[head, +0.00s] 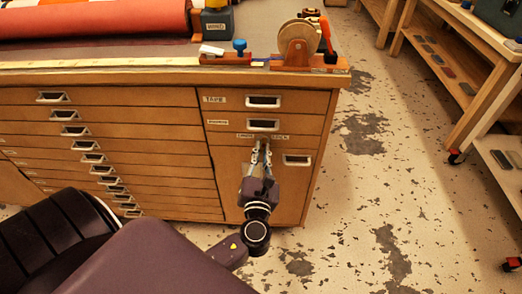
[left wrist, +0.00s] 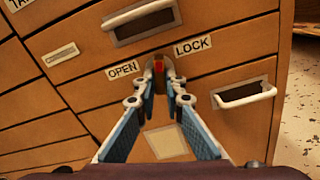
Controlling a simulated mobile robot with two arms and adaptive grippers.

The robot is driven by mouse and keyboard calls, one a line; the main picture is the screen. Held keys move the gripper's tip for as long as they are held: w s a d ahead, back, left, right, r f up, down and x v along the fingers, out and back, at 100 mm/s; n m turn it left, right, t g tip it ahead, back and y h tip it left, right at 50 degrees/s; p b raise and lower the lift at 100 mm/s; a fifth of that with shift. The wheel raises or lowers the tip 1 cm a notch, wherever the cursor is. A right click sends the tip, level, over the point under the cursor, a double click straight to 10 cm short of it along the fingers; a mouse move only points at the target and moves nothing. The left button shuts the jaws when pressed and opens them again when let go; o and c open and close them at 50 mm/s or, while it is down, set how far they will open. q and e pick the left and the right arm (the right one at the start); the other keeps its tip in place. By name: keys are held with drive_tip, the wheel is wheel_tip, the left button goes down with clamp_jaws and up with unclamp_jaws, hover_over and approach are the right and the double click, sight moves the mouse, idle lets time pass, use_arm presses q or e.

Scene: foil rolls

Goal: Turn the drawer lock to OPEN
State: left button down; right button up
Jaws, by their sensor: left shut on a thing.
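The drawer lock (left wrist: 158,60) is a small knob with a red part on the wooden cabinet front, between an OPEN label (left wrist: 123,69) and a LOCK label (left wrist: 193,45) in the left wrist view. My left gripper (left wrist: 160,75) is shut on the lock, its fingertips on either side of it and hiding much of it. In the head view the left gripper (head: 261,150) reaches the cabinet front just below the small labels. Which label the lock points to cannot be told. My right gripper is not in view.
A metal drawer pull (head: 297,160) sits right of my left gripper, and another pull (head: 263,125) sits above it. Wide drawers fill the cabinet's left part. A tape dispenser (head: 298,45) stands on the cabinet top. Wooden shelves (head: 440,70) stand at the right, across open floor.

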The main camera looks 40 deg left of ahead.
use_arm(q)
drive_tip(key=n, duration=0.2)
drive_tip(key=shift+d+f+n, duration=0.1)
drive_tip(key=shift+n, duration=0.3)
drive_tip(key=n+b, duration=0.3)
drive_tip(key=n, duration=0.5)
drive_tip(key=shift+w+d, duration=0.1)
drive_tip(key=shift+d, duration=0.05)
drive_tip(key=shift+n+b, duration=0.3)
drive_tip(key=shift+n, duration=0.4)
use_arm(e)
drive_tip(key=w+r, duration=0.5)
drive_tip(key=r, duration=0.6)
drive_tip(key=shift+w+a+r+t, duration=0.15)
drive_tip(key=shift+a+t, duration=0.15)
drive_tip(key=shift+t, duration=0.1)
use_arm(q)
drive_tip(key=c, duration=2)
unclamp_jaws()
drive_tip(key=shift+r, duration=0.2)
drive_tip(key=v, duration=1.2)
